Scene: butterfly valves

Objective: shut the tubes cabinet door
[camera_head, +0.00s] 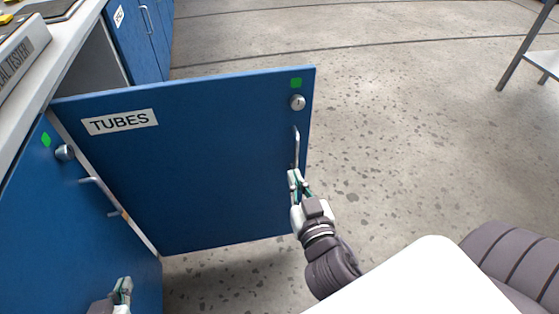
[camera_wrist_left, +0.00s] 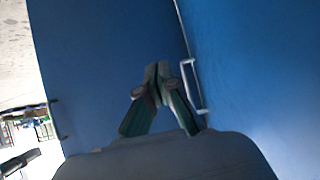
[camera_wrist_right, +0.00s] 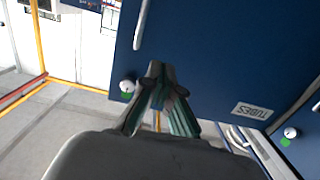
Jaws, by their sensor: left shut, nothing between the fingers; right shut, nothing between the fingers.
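The blue TUBES door (camera_head: 200,180) stands open, swung out from the cabinet front. Its white label (camera_head: 120,121) faces me, and a grey opening (camera_head: 98,65) shows behind it. Near its free edge are a round lock (camera_head: 297,102), a green square and a metal handle (camera_head: 297,145). My right gripper (camera_head: 294,179) is shut and empty, at the handle's lower end; I cannot tell if it touches. The right wrist view also shows the handle (camera_wrist_right: 140,25) and lock (camera_wrist_right: 127,86). My left gripper (camera_head: 125,284) is shut and empty, low in front of the neighbouring door.
A closed blue door (camera_head: 60,230) with handles beside it is at the left, below a pale worktop (camera_head: 75,40) carrying equipment. Another blue cabinet (camera_head: 140,40) stands beyond the opening. The speckled floor (camera_head: 420,130) to the right is clear up to a metal table (camera_head: 540,60).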

